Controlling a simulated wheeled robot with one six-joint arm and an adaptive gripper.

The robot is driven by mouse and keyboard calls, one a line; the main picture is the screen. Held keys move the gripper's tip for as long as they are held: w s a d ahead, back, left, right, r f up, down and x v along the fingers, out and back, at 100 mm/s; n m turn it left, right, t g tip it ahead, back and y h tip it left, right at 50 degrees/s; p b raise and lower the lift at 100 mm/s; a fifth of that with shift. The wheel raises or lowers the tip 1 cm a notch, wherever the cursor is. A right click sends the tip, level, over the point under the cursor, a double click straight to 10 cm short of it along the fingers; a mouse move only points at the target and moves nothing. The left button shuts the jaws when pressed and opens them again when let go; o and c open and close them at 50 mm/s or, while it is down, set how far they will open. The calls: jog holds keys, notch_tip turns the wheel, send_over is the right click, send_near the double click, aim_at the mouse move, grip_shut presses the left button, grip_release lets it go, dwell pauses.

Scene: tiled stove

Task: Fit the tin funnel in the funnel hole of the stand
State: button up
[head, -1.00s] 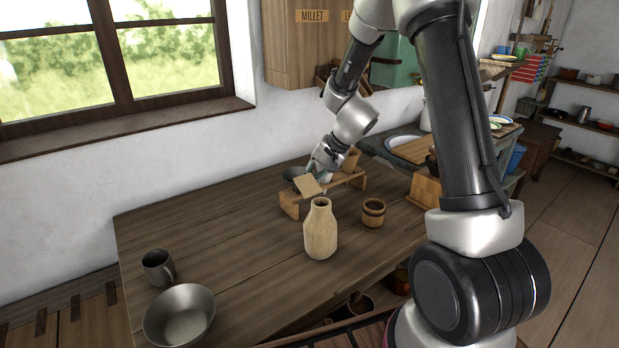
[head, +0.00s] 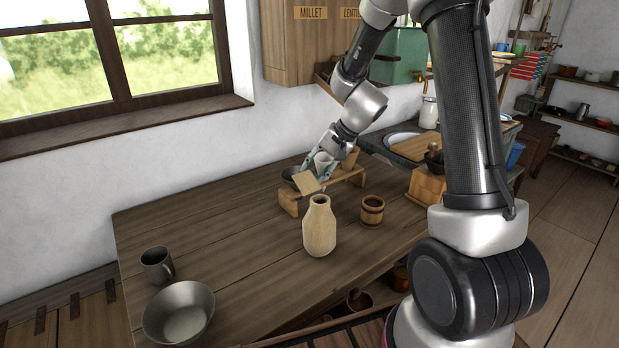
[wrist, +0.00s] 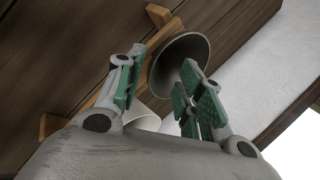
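The wooden stand (head: 345,182) is a low raised board on the table, also in the wrist view (wrist: 92,104). A dark grey, wide-rimmed round piece, apparently the tin funnel (head: 288,173), is at its left end. Its rim and hollow show in the wrist view (wrist: 172,66), beyond the fingertips. A white cup-like piece (head: 323,161) is at the stand's middle, partly hidden in the wrist view (wrist: 143,119). My gripper (head: 322,157) is above the stand with its green-padded fingers apart (wrist: 158,82). I see neither finger clearly pressing on anything. The funnel hole is hidden.
A pale vase (head: 319,230) and a small wooden barrel (head: 372,211) stand in front. A mug (head: 157,266) and metal bowl (head: 180,312) are front left. The table's left middle is clear.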

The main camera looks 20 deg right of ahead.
jog(key=v, duration=0.7)
jog(key=shift+d+r, duration=0.25)
jog(key=shift+r, duration=0.1)
jog(key=shift+s, duration=0.2)
jog(key=s+d+r+n+h, duration=0.1)
jog(key=s+d+r+n, duration=0.1)
jog(key=s, duration=0.7)
jog(key=s+d+r+n+h, duration=0.2)
jog(key=s+r, duration=0.3)
jog(key=s, duration=0.5)
jog(key=s+d+r+n+h, duration=0.2)
jog(key=s+r, duration=0.2)
jog(key=s, duration=0.5)
jog(key=shift+d+n+t, duration=0.3)
jog(key=shift+d+n, duration=0.1)
jog(key=shift+o, duration=0.5)
jog(key=shift+s, duration=0.15)
